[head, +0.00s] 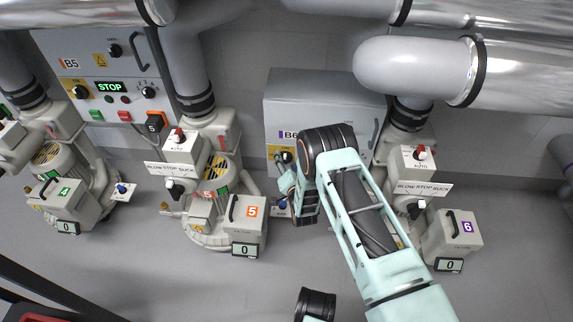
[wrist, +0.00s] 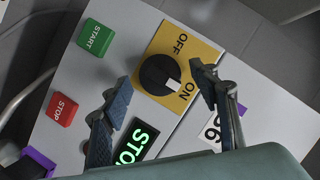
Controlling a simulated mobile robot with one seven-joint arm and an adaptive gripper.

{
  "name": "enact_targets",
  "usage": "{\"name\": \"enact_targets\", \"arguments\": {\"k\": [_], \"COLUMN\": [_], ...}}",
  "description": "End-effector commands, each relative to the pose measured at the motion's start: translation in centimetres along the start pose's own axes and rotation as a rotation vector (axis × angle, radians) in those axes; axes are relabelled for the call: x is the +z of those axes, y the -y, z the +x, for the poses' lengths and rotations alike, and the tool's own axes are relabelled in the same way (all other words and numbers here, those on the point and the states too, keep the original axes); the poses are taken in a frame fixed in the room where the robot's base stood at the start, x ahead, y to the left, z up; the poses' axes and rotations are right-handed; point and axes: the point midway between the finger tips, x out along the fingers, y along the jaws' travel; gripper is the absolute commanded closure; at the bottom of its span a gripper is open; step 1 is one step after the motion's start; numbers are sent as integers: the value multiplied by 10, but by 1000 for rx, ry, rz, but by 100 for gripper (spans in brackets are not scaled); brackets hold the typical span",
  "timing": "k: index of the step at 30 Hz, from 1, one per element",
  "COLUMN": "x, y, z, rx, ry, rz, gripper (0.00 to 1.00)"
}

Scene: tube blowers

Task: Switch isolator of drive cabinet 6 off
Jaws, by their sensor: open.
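Drive cabinet 6 (head: 335,97), a grey box marked B6, stands behind my arm in the head view. Its isolator (wrist: 155,72) is a black rotary knob on a yellow plate (wrist: 190,60) marked OFF and ON in the wrist view. The knob's white mark points toward ON. My gripper (wrist: 163,77) is open, with one blue-padded finger on each side of the knob, and appears empty. I cannot tell whether the fingers touch it. In the head view my gripper (head: 286,188) is in front of the cabinet, and my arm hides much of its front.
A green START button (wrist: 96,38), a red STOP button (wrist: 62,109) and a lit green display (wrist: 133,145) share the panel. Cabinet B5 (head: 75,45) stands to the left. Blower 5 (head: 210,225) and blower 6 (head: 452,235) flank my arm, with large pipes above.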

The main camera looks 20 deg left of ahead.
Motion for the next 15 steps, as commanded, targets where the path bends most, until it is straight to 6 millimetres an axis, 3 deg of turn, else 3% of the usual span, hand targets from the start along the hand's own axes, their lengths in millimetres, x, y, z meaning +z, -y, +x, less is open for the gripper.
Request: {"name": "enact_targets", "arguments": {"k": [10, 15], "x": [0, 0], "y": [0, 0], "z": [4, 4], "rx": [0, 0], "ry": [1, 1], "rz": [-1, -1], "gripper": [45, 64]}}
